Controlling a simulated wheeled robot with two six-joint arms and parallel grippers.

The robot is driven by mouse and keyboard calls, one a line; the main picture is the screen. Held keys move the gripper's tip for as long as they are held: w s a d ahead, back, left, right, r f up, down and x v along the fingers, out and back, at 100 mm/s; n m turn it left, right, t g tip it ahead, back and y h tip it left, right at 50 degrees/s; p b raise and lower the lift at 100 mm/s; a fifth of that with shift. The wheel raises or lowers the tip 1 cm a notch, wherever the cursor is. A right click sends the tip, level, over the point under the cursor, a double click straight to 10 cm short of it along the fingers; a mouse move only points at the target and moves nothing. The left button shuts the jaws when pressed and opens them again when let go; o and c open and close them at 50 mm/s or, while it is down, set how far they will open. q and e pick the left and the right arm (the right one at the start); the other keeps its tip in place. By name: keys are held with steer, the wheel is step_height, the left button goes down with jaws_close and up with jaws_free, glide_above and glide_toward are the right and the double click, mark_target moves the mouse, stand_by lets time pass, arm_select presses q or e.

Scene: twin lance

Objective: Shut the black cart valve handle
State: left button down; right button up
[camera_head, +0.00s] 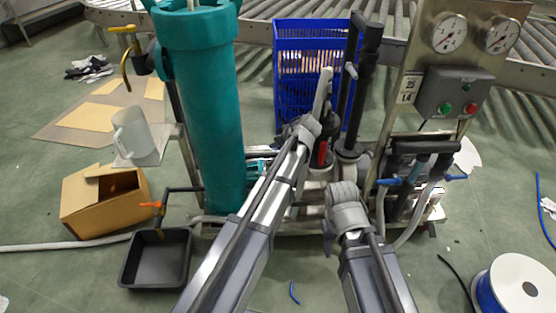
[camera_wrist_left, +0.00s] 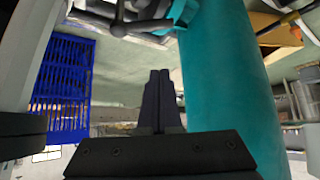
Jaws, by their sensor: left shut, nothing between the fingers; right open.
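In the left wrist view my left gripper (camera_wrist_left: 158,75) is shut and empty, its dark fingers side by side. A black lever-like part (camera_wrist_left: 142,24), beside a teal fitting, lies beyond the fingertips and looks apart from them. I cannot tell for sure that it is the black cart valve handle. In the head view my left arm (camera_head: 262,205) reaches up to the middle of the cart, and its fingertips are hard to make out. My right arm (camera_head: 365,250) ends low before the cart; its fingers are hidden behind its wrist.
A tall teal cylinder (camera_head: 210,110) stands left of my left arm, also in the left wrist view (camera_wrist_left: 230,90). Black pipes (camera_head: 362,90) and a gauge panel (camera_head: 440,60) stand right. A blue crate (camera_head: 290,65) is behind. A black tray (camera_head: 128,275) and cardboard box (camera_head: 88,210) lie left.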

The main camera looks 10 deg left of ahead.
mark_target(272, 160)
arm_select(q)
steer(key=b+x, duration=0.8)
steer(key=x, duration=0.3)
steer(key=s+d, duration=0.3)
steer(key=shift+d, duration=0.3)
steer(key=shift+s+d+n+g+y, duration=0.15)
steer(key=shift+d+n+g+y, duration=0.25)
steer(key=shift+n, duration=0.3)
steer(key=shift+s+d+n+g+y, duration=0.2)
steer(key=shift+d+n+g, duration=0.3)
steer(key=shift+d+n, duration=0.25)
steer(key=shift+s+d+n+g+y, duration=0.2)
steer(key=shift+d+n+g, duration=0.3)
steer(key=shift+d+n, duration=0.2)
steer(key=shift+s+d+n+g+y, duration=0.1)
steer(key=shift+s+d+n+g, duration=0.1)
steer(key=shift+d+n+g, duration=0.4)
steer(key=shift+d, duration=0.35)
